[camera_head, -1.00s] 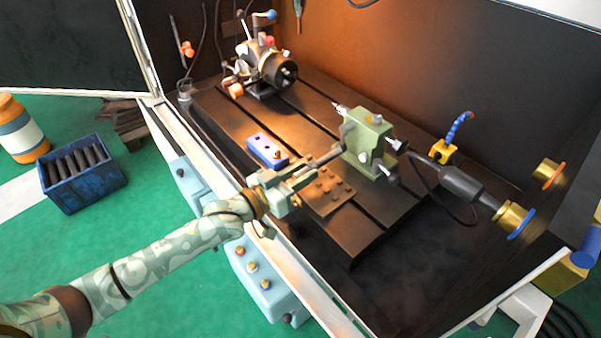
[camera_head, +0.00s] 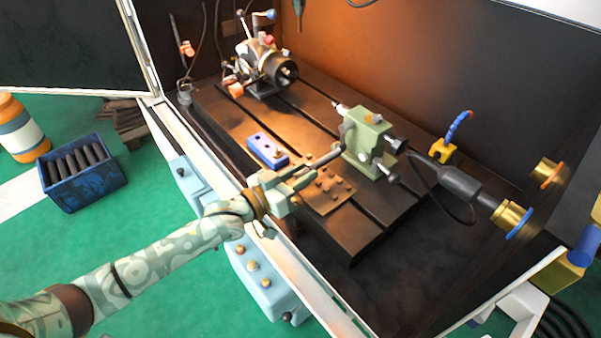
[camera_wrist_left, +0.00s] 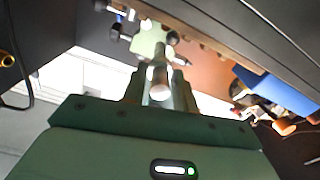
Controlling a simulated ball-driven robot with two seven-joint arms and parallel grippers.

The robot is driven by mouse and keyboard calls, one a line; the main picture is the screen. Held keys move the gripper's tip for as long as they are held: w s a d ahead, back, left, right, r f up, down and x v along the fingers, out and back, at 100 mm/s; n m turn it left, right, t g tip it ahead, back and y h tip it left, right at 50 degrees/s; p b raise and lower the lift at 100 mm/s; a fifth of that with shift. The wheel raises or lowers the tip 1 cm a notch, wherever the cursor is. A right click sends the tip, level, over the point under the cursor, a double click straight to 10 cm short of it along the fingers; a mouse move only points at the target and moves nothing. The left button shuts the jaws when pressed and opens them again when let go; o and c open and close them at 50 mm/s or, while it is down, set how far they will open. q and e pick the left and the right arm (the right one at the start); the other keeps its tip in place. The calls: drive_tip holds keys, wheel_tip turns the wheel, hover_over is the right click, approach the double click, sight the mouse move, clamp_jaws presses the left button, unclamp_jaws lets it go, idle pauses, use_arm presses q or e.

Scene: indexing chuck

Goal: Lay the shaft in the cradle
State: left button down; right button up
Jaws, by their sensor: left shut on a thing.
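My left gripper (camera_head: 302,178) is over the front edge of the dark slotted machine table, in front of the green tailstock. It is shut on the shaft (camera_head: 331,156), a grey rod that points up and right towards the tailstock. In the left wrist view the shaft (camera_wrist_left: 160,77) shows nearly end-on between the two fingers. A blue block (camera_head: 267,151), which looks like the cradle, sits on the table just behind the gripper. The shaft is beside it, not in it. A blue block also shows in the left wrist view (camera_wrist_left: 277,92). My right gripper is out of view.
The green tailstock (camera_head: 369,148) stands close beyond the shaft's tip. A brown drilled plate (camera_head: 330,195) lies under and right of the gripper. The indexing chuck (camera_head: 269,71) is at the back. A blue bin of dark rods (camera_head: 82,173) stands on the floor.

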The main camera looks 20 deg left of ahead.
use_arm(q)
drive_tip(key=shift+f+b, duration=0.95)
drive_tip(key=shift+f, duration=0.8)
drive_tip(key=c, duration=1)
unclamp_jaws()
drive_tip(key=shift+f, duration=0.1)
drive_tip(key=shift+s, duration=0.1)
drive_tip(key=p+v, duration=0.3)
drive_tip(key=v, duration=1.3)
